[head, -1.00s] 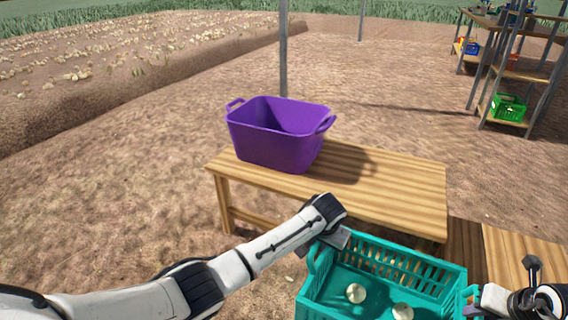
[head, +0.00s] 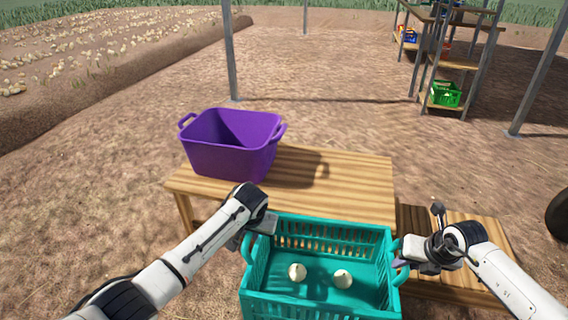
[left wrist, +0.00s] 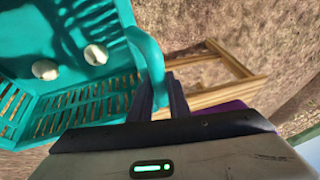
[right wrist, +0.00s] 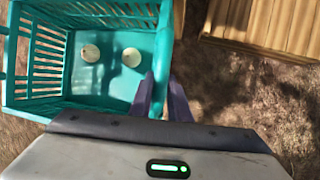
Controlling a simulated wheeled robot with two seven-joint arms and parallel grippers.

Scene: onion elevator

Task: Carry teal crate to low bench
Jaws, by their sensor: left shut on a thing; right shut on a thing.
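The teal crate (head: 318,302) with two pale onions (head: 297,272) in it is held between my two arms, in front of the wooden benches in the head view. My left gripper (head: 250,236) is shut on its left handle, which also shows in the left wrist view (left wrist: 147,62). My right gripper (head: 402,262) is shut on its right handle, seen too in the right wrist view (right wrist: 163,60). The low bench (head: 480,228) stands at the right, lower than the taller bench (head: 350,180) beside it. The crate's far rim overlaps the taller bench's front edge in the picture.
A purple tub (head: 228,150) stands on the left part of the taller bench. Behind at the right is a shelf rack with a green crate (head: 445,94). Metal posts (head: 231,55) rise behind the benches. The low bench top looks bare where it shows.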

